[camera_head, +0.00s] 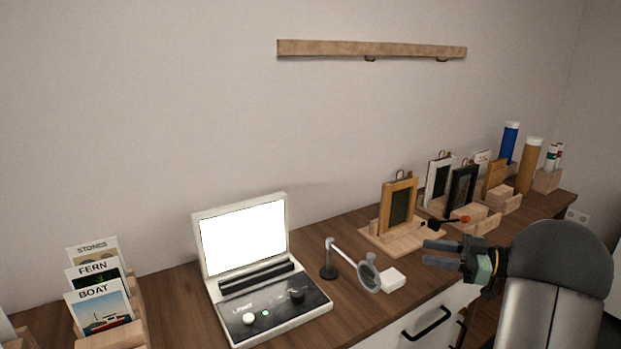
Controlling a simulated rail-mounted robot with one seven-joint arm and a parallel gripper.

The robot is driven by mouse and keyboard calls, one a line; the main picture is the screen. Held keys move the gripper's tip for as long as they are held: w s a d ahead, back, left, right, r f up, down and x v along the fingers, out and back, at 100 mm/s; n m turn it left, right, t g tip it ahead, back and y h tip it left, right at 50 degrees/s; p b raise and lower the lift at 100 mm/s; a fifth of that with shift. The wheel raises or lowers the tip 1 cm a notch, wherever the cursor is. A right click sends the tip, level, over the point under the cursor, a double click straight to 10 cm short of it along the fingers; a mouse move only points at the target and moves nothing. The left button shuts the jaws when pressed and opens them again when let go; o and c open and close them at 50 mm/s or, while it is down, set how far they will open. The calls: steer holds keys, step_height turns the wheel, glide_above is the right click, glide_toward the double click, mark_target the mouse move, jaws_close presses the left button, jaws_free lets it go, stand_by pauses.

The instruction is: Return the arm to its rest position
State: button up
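My gripper (428,252) is at the right, in front of the wooden table's front edge and above the white drawer front. Its two dark fingers point left with a gap between them, and nothing shows in the gap. My grey arm comes in from the lower right. It hides part of the table's right front.
The wooden table (350,318) holds a white lightbox device (247,240), a magnifier on a stand (368,273), a small white block (393,280), a card rack (137,322), framed pictures on wooden stands (399,204) and tubes (529,165). A wooden rail (370,48) is on the wall.

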steer(key=w+a+r+m+t+h+p, duration=0.45)
steer(key=w+r+m+t+h, duration=0.45)
steer(key=h, duration=0.4)
steer(key=s+a+f+m+g+h+p, duration=0.1)
steer(key=s+a+g, duration=0.4)
steer(key=s, duration=0.7)
steer(key=s+a+f+m+g+h+p, duration=0.1)
steer(key=s+a+f+m+g+p, duration=0.1)
steer(key=s, duration=1)
steer(key=s+a+f+m+g+h+p, duration=0.1)
steer(key=s+a+f+g+p, duration=0.2)
steer(key=s+a+f+g, duration=0.2)
steer(key=s+a+g, duration=0.3)
steer(key=s, duration=0.4)
steer(key=shift+g+p, duration=0.4)
steer(key=shift+d, duration=0.1)
